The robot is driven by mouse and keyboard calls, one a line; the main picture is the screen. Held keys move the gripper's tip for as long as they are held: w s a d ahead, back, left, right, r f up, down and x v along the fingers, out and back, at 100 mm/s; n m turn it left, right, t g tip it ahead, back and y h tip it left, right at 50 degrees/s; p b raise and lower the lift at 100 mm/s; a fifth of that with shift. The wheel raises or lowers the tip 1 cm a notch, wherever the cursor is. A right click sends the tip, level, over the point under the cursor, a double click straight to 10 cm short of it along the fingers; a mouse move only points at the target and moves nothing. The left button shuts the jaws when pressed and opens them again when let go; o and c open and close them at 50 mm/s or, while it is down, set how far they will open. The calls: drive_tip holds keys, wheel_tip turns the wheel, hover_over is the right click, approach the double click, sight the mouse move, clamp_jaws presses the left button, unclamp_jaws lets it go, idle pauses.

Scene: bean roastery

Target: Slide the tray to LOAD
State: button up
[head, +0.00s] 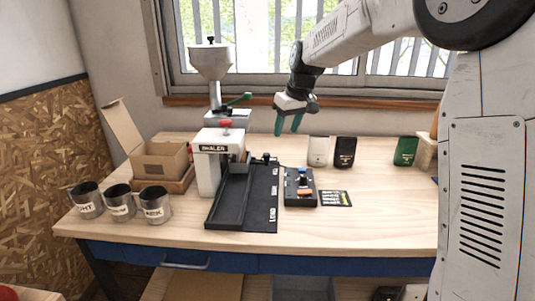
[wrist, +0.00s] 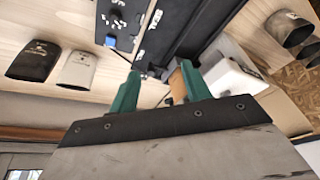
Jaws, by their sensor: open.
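A long black tray (head: 232,203) lies on the left part of a black base (head: 256,205) on the bench. White lettering runs along the base's right side, with LOAD at the front end. The tray's back end is by the white sealer (head: 208,165), partly hidden beside it. A small dark upright piece (head: 266,158) stands at the back of the base. My gripper (head: 287,124) is open and empty, its green fingers pointing down above and behind the base. In the wrist view its fingers (wrist: 157,90) are apart, with the base (wrist: 165,30) beyond them.
Several labelled metal cups (head: 120,203) and an open cardboard box (head: 160,160) stand left. A black control box (head: 300,190) with a blue knob and a dark card (head: 335,199) lie right of the base. Pouches (head: 345,152) stand behind.

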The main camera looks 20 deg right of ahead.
drive_tip(key=n, duration=0.1)
approach(267, 154)
drive_tip(key=f, duration=0.1)
drive_tip(key=shift+t, duration=0.4)
drive_tip(key=x, duration=0.8)
drive_tip(key=shift+s+a+f, duration=0.1)
drive_tip(key=shift+s+f, duration=0.05)
clamp_jaws()
